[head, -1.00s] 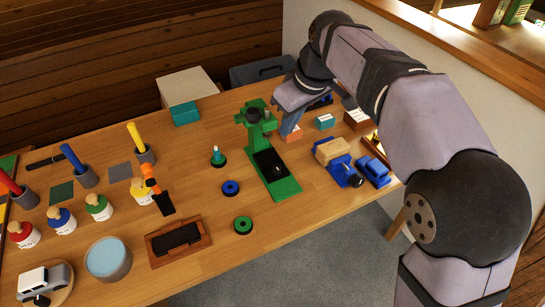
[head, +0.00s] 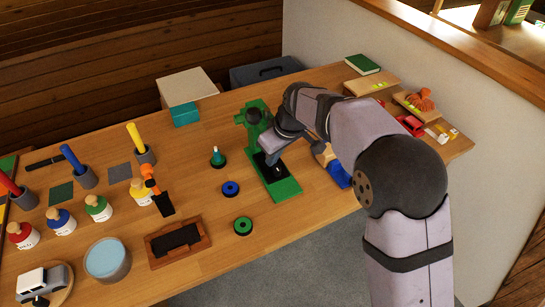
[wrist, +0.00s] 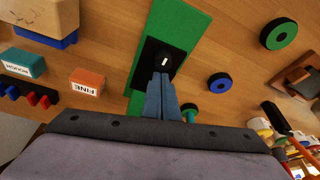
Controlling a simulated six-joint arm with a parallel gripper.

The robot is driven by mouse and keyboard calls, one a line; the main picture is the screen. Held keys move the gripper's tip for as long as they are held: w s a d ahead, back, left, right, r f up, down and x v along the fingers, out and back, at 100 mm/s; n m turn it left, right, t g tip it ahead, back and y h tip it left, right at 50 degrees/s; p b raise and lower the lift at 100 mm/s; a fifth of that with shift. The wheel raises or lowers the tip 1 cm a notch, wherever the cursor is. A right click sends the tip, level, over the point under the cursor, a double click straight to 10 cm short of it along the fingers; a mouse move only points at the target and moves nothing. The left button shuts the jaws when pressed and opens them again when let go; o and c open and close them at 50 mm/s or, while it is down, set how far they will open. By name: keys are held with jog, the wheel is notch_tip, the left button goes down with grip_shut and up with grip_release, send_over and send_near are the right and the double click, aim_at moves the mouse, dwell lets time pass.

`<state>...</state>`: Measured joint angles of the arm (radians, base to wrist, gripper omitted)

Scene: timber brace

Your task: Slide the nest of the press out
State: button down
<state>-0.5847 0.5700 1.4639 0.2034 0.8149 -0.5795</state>
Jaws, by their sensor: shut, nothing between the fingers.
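The green press (head: 288,190) stands on the bench, its column at the back and its flat base reaching toward the front. The nest is a black plate on that base (head: 278,174), with a small dark knob with a white mark, seen in the wrist view (wrist: 166,60). My gripper (head: 271,160) is over the nest, pointing down. In the wrist view my gripper's blue-grey fingers (wrist: 160,80) are together, empty, with tips close to the knob. I cannot tell whether they touch it. My arm hides part of the press.
A blue ring (head: 230,188) and a green ring (head: 243,225) lie left of the press. Bench in front is clear.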

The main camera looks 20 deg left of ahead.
jog(key=shift+f, duration=0.15)
dwell(0.3)
jog(key=shift+s+d, duration=0.2)
jog(key=s+d+b, duration=0.3)
jog(key=s+d, duration=0.4)
jog(key=shift+s+d+b, duration=0.25)
jog(key=shift+d+b, duration=0.05)
jog(key=shift+b, duration=0.05)
jog(key=shift+s+d+f, duration=0.15)
jog(key=shift+s, duration=0.1)
jog(key=p+v, duration=1.4)
jog(key=v, duration=0.6)
jog(key=shift+w, duration=0.25)
